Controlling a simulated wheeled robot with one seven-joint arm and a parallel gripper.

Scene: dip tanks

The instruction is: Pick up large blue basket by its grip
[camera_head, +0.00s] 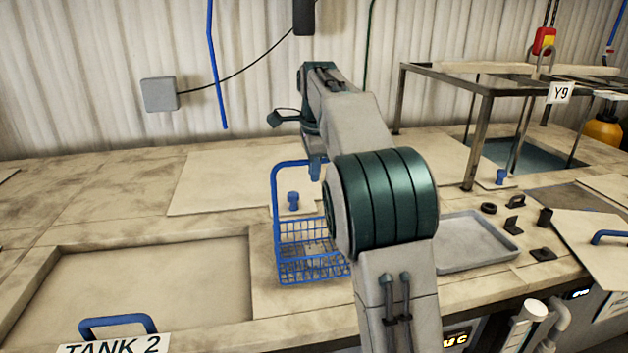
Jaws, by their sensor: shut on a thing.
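The large blue basket (300,248) is a wire basket with a tall blue frame on its left side and top. It is at the middle of the head view, over the worktop. My gripper (316,168) is at the top bar of the basket's frame and is shut on its grip. My arm hides the basket's right side and part of the grip. I cannot tell whether the basket's bottom touches the worktop.
A lid with a blue knob (293,201) lies behind the basket. A grey tray (478,243) and several small dark parts are at the right. A metal frame (480,130) marked Y9 stands at the back right.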

